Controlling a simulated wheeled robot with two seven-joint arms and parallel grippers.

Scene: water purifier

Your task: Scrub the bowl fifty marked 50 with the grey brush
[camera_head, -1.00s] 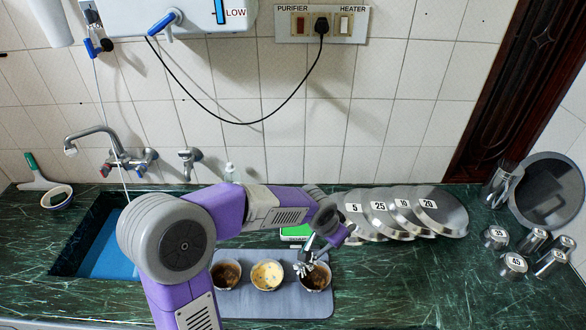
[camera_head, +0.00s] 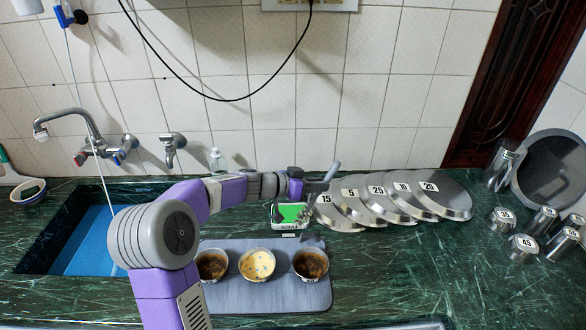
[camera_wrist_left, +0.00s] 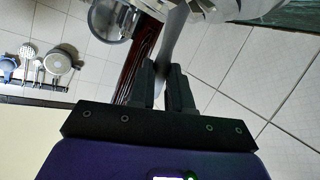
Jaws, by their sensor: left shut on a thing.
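My left gripper (camera_head: 318,187) is shut on a flat grey handle, which I take to be the grey brush (camera_head: 333,172). In the left wrist view the grey handle (camera_wrist_left: 176,40) runs up between the closed fingers (camera_wrist_left: 163,78). The brush's working end is hard to make out against the plates. Three small bowls stand in a row on a grey mat (camera_head: 220,300): a left bowl (camera_head: 212,266) and a right bowl (camera_head: 311,265) with brown soil, and a middle bowl (camera_head: 257,264) with yellowish residue. Their markings are too small to read. My right gripper is not in view.
Steel plates marked 15, 5, 25, 10 and 20 (camera_head: 440,198) overlap at the back. A green-topped white box (camera_head: 288,214) stands behind the bowls. Steel cups (camera_head: 522,248) are at the right. The sink (camera_head: 88,245) is at the left. The counter's right front is clear.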

